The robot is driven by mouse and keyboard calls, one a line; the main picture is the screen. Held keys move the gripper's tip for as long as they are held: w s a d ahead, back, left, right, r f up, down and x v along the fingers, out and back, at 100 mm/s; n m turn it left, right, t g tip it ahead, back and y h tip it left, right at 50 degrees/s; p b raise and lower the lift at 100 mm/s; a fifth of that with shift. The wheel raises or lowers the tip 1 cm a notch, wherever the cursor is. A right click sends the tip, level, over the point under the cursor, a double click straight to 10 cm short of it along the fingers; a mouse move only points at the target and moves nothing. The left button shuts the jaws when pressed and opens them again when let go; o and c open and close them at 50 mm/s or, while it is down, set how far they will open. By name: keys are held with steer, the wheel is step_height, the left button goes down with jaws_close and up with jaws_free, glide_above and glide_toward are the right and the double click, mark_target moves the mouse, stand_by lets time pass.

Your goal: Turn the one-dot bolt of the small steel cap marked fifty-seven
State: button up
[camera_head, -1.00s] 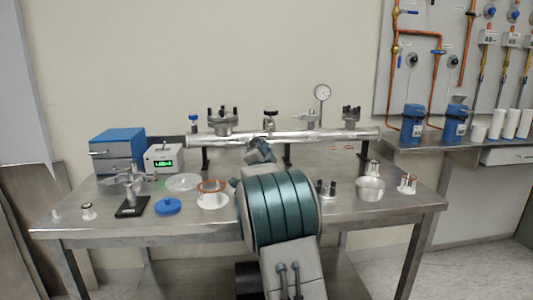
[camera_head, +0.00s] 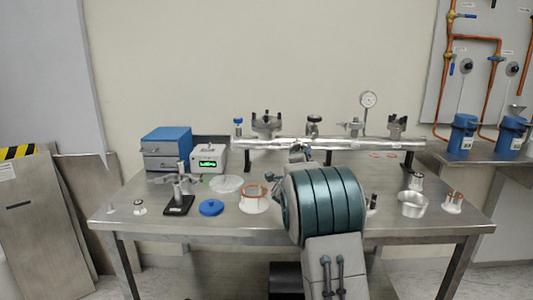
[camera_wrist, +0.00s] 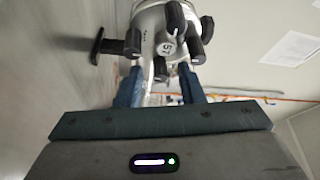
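The small steel cap marked 57 (camera_wrist: 166,47) shows at the top middle of the wrist view. Several black bolts stand around its number, and small dots are marked on its face. I cannot tell from the dots which bolt is the one-dot bolt. A dark bolt (camera_wrist: 160,69) lies below the number, between the fingertips in the picture. My gripper (camera_wrist: 160,75) is open, its two blue fingers apart with gaps beside that bolt. In the head view my gripper (camera_head: 300,153) is at the front of the steel pipe (camera_head: 345,143); the cap is not clear there.
Upright flanges with black bolts stand on the pipe at left (camera_head: 266,123) and right (camera_head: 396,124), with a black-knobbed valve (camera_head: 314,124) and a gauge (camera_head: 368,100). A black T-shaped handle (camera_wrist: 100,46) is beside the cap. Loose parts, including a blue lid (camera_head: 211,207), lie on the table.

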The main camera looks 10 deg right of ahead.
steer(key=m+p, duration=0.2)
steer(key=m+g+y+p, duration=0.1)
steer(key=p, duration=0.1)
steer(key=m+g+p, duration=0.1)
steer(key=m+p, duration=0.1)
steer(key=p, duration=0.1)
steer(key=shift+d+r+m, duration=0.1)
steer(key=shift+r+m, duration=0.2)
steer(key=shift+r, duration=0.1)
steer(key=m+y+p, duration=0.2)
steer(key=m+p, duration=0.2)
steer(key=p, duration=0.1)
steer(key=shift+m+g+y, duration=0.3)
steer(key=shift+g+y, duration=0.1)
steer(key=s+a+r+n+g+y+p, duration=0.1)
steer(key=s+a+r+n+y, duration=0.3)
steer(key=s+a+n, duration=0.5)
steer(key=s+a+r+n+g+y+p, duration=0.1)
steer(key=s+a+r+n+y+p, duration=0.3)
steer(key=s+a+n, duration=0.6)
steer(key=shift+s+a+r+g+y, duration=0.3)
steer(key=shift+s+a+r, duration=0.55)
steer(key=shift+s, duration=1.75)
steer(key=shift+a+f, duration=0.15)
steer(key=shift+f, duration=0.05)
